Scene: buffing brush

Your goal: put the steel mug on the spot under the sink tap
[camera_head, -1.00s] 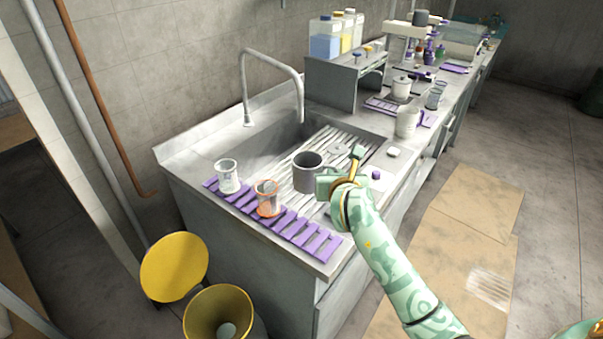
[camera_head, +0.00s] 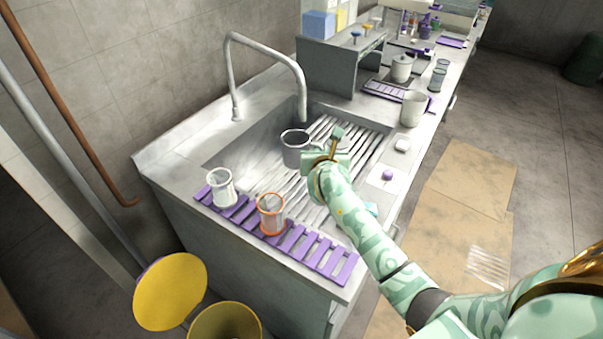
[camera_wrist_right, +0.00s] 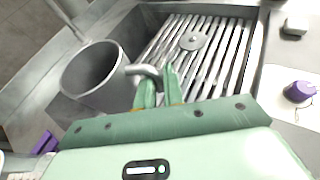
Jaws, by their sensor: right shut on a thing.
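The steel mug (camera_head: 295,150) is a grey metal cup, upright, near the sink's drain rack and below the tap's spout. My right gripper (camera_head: 318,158) is shut on its handle. In the right wrist view the mug (camera_wrist_right: 93,78) is at the left, its open mouth showing empty, and the fingers (camera_wrist_right: 158,88) pinch the handle. The sink tap (camera_head: 268,45) curves over the basin, its spout end just above and right of the mug in the picture. Whether the mug touches anything below cannot be told. My left gripper is not in view.
A clear beaker (camera_head: 221,188) and an orange-rimmed beaker (camera_head: 271,214) stand on a purple slatted mat (camera_head: 310,250) at the front edge. A white mug (camera_head: 413,108) and a white block (camera_head: 402,144) are right of the rack (camera_head: 335,140). A purple-topped item (camera_head: 387,175) sits nearby.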

